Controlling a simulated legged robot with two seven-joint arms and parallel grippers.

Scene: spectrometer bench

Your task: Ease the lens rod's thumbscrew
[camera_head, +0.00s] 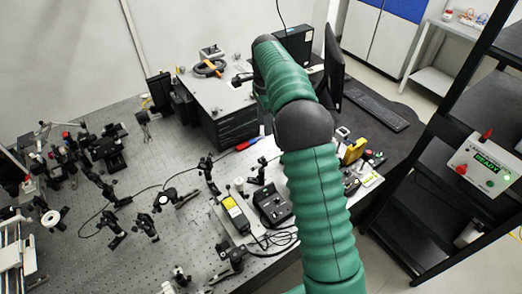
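My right arm (315,190) rises from the bottom edge through the middle of the view, green with a black joint. Its far end reaches over the light-topped black cabinet at the back. Only a small dark part of what seems to be my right gripper (241,79) shows there, too small and hidden to tell its fingers. Several black rods and mounts stand on the optical bench (120,262), among them an upright post mount (209,175) left of my arm. I cannot tell which is the lens rod, and no thumbscrew is clear. My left gripper is out of view.
A yellow-labelled box (235,214) and a black control box (271,205) stand left of my arm, with loose cables in front. An orange-and-black ring-shaped item (209,68) lies on the cabinet (226,100). A black shelf (447,170) holds a box reading READY (485,166) at right.

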